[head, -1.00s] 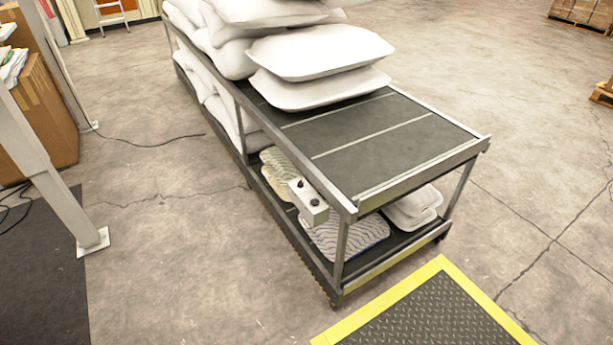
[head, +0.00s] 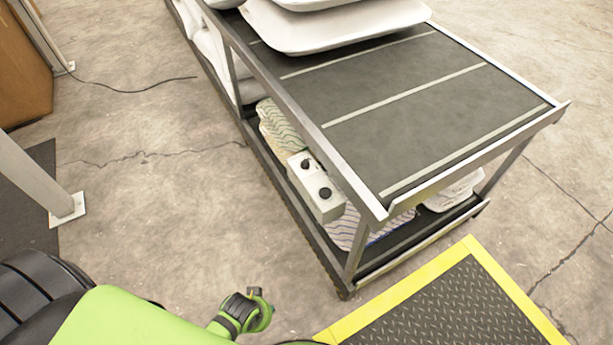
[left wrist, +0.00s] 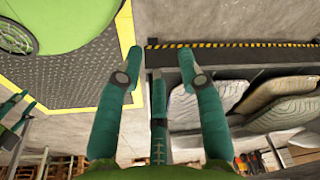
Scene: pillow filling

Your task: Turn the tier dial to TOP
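A pale control box (head: 318,188) is fixed to the long side of the cart, below the top deck near the front corner. It carries two black dials, an upper one (head: 304,164) and a lower one (head: 325,192). Their labels and settings are too small to read, so I cannot tell which is the tier dial. My left gripper (left wrist: 160,68) shows in the left wrist view with its green fingers spread and nothing between them. A green and black part of my arm shows low in the head view, apart from the box. Other green fingers show at the wrist view's left edge.
The two-tier cart (head: 440,135) has white pillows (head: 335,25) on its top deck and patterned pillows (head: 283,128) below. A yellow-edged mat (head: 450,310) lies at the cart's front end. Floor (head: 160,200) left of the cart is clear except for a cable (head: 130,88).

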